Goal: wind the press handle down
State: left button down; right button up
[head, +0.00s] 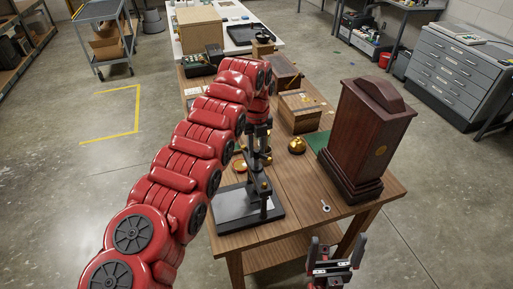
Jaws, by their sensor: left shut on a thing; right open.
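The press has a black base plate (238,212) on the front left of the wooden table (285,225), with an upright dark column above it. My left arm reaches up and over to the press, and its wrist points down. My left gripper (259,138) is at the upper part of the press, shut on what seems to be the press handle. The handle itself is mostly hidden by my gripper and arm, so its angle cannot be told. My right gripper (337,260) is open and empty, in front of the table's near right edge.
A tall dark wooden case (365,140) stands on the right of the table. A brass bell-like object (297,146), a wooden box (299,111) and a small key-like metal item (325,206) are on the table too. The front middle tabletop is mostly clear.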

pick_arm(q)
jog(key=m, duration=0.5)
jog(key=shift+m, duration=0.4)
dwell(0.4)
jog(key=c, duration=0.6)
grip_release()
